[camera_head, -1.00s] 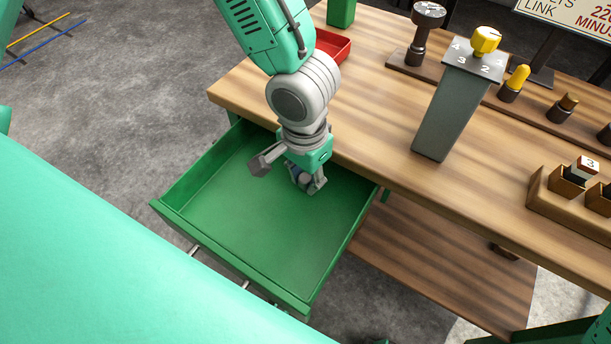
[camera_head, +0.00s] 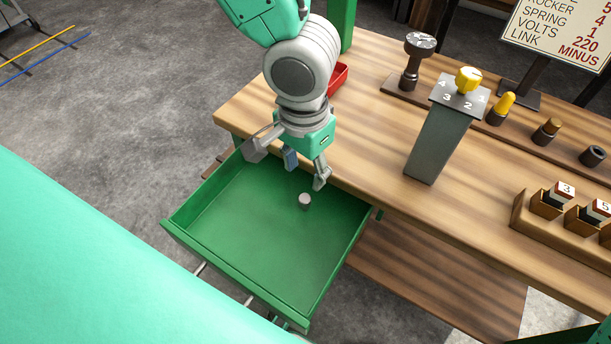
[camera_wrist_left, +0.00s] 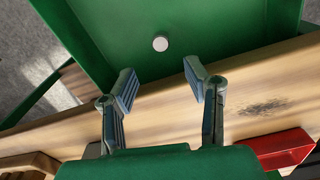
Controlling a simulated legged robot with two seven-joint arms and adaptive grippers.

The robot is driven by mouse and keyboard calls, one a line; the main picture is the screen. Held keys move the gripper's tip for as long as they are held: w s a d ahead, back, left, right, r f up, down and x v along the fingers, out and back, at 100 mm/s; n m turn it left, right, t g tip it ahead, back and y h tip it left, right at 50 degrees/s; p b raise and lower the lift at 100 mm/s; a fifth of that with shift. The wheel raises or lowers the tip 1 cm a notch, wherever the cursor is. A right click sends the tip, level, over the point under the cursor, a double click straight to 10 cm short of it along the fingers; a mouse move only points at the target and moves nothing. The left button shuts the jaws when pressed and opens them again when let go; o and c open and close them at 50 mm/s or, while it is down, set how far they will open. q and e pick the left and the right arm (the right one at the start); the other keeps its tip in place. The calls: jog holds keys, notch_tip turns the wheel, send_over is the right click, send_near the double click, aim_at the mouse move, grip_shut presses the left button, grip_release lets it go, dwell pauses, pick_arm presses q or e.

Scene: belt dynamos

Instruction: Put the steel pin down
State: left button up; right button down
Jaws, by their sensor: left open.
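The steel pin (camera_head: 305,201) is a small grey cylinder standing in the open green drawer (camera_head: 255,245), near the side by the bench. In the left wrist view the pin (camera_wrist_left: 160,43) shows as a pale round end on the green drawer floor (camera_wrist_left: 120,30). My left gripper (camera_head: 306,172) is open and empty, above the drawer near the bench edge, apart from the pin. In the left wrist view its two fingers (camera_wrist_left: 164,88) are spread with nothing between them. My right gripper is not in view.
The wooden bench (camera_head: 370,165) borders the drawer. On it stand a grey post with a yellow knob (camera_head: 467,80), a red tray (camera_head: 338,78), several dark holders with a yellow peg (camera_head: 502,108), and a wooden rack of numbered blocks (camera_head: 545,225). The rest of the drawer floor is clear.

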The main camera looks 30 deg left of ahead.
pick_arm(q)
jog(key=shift+r, duration=1.15)
jog(key=shift+p, duration=0.3)
